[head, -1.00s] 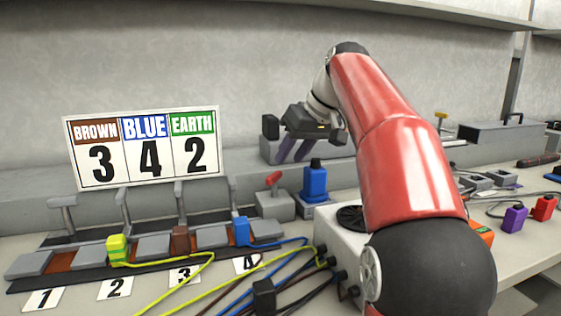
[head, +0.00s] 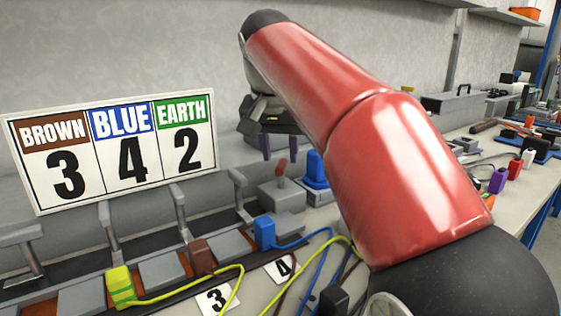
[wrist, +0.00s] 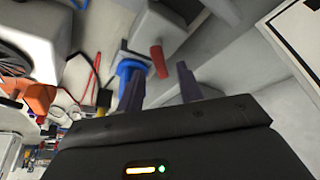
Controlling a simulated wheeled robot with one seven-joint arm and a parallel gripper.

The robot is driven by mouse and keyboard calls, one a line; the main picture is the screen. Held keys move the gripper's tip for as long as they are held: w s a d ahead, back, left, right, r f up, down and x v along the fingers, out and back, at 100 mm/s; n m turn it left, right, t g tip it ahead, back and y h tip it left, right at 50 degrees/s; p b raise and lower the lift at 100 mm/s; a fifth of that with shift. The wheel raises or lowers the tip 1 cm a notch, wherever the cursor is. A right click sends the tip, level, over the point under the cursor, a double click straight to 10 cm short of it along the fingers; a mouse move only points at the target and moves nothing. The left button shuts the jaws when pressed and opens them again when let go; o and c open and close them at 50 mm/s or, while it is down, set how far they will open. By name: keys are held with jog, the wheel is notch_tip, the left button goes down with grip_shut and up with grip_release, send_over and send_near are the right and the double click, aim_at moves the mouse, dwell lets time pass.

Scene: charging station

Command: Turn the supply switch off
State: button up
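The supply switch appears to be the grey box (head: 283,196) with a red lever (head: 282,169) standing up from it, right of the row of terminals. The lever also shows in the wrist view (wrist: 158,60), just beyond my fingertips. My gripper (head: 279,150) is above and close to the lever in the head view, fingers pointing down. I cannot tell whether a finger touches the lever. My red arm hides the area to the right of the switch.
A blue plug-like block (head: 316,170) stands close right of the switch. A board reading BROWN 3, BLUE 4, EARTH 2 (head: 113,150) leans at the left. Yellow (head: 122,285), brown (head: 202,256) and blue (head: 264,232) connectors sit at the terminals, with wires crossing the bench.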

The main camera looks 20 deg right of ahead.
jog(key=shift+x, duration=1.1)
jog(key=shift+c, duration=0.3)
grip_shut()
jog(key=shift+n, duration=0.4)
jog(key=n+y, duration=0.1)
jog(key=n, duration=0.3)
jog(key=shift+d+t+y+p, duration=0.15)
jog(key=shift+t+y+p, duration=0.15)
jog(key=shift+y+p, duration=0.1)
jog(key=shift+d+n+y+p, duration=0.15)
jog(key=shift+n+y+p, duration=0.55)
jog(key=shift+n, duration=1.3)
